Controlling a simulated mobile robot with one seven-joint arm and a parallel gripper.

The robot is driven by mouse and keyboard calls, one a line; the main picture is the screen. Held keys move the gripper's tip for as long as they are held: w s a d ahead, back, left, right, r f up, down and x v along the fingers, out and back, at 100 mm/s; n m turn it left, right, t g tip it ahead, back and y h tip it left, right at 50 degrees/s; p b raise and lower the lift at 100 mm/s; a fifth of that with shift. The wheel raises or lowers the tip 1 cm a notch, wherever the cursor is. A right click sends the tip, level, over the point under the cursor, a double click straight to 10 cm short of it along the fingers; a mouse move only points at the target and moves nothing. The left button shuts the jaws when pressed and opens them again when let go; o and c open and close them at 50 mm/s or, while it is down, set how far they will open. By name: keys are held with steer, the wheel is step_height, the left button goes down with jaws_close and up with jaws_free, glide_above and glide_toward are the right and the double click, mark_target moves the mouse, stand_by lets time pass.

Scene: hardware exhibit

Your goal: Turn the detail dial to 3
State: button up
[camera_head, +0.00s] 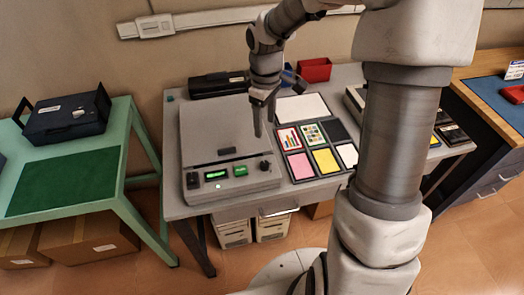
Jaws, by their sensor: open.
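A grey flatbed device (215,125) with a closed lid stands on the grey table. Its front panel carries a lit green display (216,175), a green button (240,171) and a dark round dial (264,166) at the right end. The dial's markings and setting are too small to read. My gripper (264,118) points down over the right part of the lid, behind and above the dial, and appears apart from it. It is open, with nothing seen between the fingers.
A tray of coloured cards (321,174) lies right of the device. A red bin (314,69) and a black case (219,84) stand at the back. A green table (120,170) with a dark case (68,116) is at left. My arm hides part of the table's right side.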

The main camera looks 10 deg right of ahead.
mark_target(264, 163)
step_height(264, 163, down, 17)
steer(key=shift+r+b, duration=0.1)
steer(key=shift+b, duration=0.5)
jaws_close()
